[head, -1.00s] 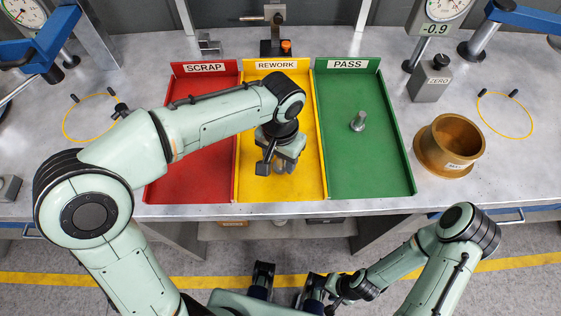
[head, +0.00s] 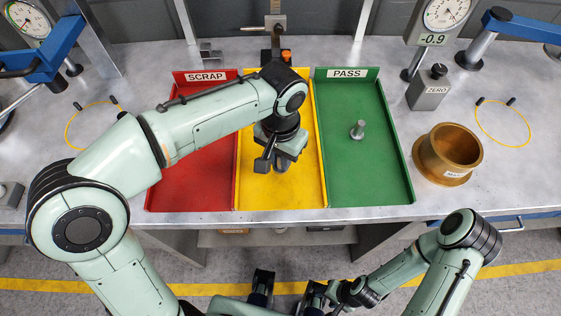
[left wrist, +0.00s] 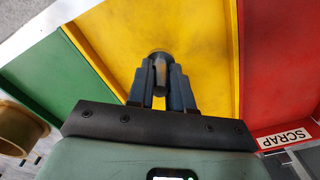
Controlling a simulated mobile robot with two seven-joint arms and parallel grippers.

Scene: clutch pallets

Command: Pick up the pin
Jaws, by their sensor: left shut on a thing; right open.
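My left gripper (head: 283,164) is over the yellow REWORK tray (head: 309,190). In the left wrist view its dark fingers (left wrist: 160,78) are shut on a grey metal pin (left wrist: 160,57), whose round end shows between the fingertips. In the head view the gripper mostly hides this pin. How high the pin is above the tray floor I cannot tell. Another grey pin (head: 358,129) stands upright in the green PASS tray (head: 372,180). My right gripper (head: 333,293) is low in the head view, in front of the bench, away from the trays, open, its fingers hard to make out.
The red SCRAP tray (head: 190,190) adjoins the REWORK tray on the left. A brass cup (head: 448,153) stands right of the PASS tray, near a ZERO box (head: 428,88) and a dial gauge (head: 445,15). A fixture (head: 275,40) stands behind the REWORK tray.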

